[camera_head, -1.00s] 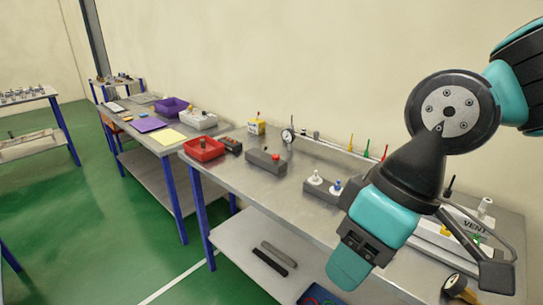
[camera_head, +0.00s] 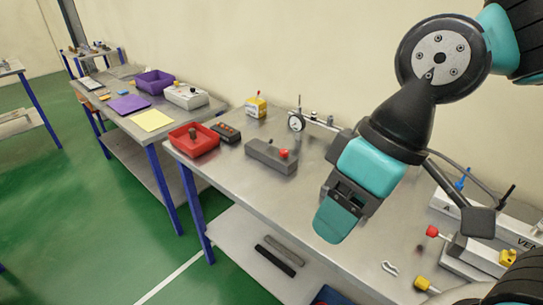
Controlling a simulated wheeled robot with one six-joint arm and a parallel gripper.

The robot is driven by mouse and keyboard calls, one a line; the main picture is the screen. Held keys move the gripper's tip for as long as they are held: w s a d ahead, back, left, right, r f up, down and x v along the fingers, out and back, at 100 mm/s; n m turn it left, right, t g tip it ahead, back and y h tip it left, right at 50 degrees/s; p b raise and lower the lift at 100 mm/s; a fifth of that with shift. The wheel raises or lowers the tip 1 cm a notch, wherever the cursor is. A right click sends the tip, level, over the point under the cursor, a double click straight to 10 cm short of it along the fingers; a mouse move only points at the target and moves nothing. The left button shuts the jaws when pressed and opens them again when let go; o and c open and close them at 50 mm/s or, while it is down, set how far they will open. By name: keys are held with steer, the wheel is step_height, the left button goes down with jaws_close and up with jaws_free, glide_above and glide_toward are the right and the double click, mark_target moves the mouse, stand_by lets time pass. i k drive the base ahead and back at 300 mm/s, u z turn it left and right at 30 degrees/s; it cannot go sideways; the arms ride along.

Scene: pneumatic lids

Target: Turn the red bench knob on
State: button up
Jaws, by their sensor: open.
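Another red knob (camera_head: 432,231) stands on a light fixture (camera_head: 474,254) at the lower right. I cannot tell from the picture which is the bench knob. My gripper (camera_head: 336,220) is open and points down over the bench, right of the dark grey block and apart from it. No object shows between its fingers, though its far side is hidden. My arm hides part of the bench behind it.
A red tray (camera_head: 207,141), a small dark box (camera_head: 226,131), a yellow box (camera_head: 256,107) and a dial gauge (camera_head: 296,122) stand on the near bench. A yellow knob (camera_head: 422,283) is at lower right.

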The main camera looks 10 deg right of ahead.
mark_target(283, 154)
steer(key=k, duration=1)
steer(key=u, duration=0.85)
steer(key=i, duration=1.5)
steer(key=z, duration=0.6)
steer(key=i, duration=0.3)
steer(key=z, duration=0.35)
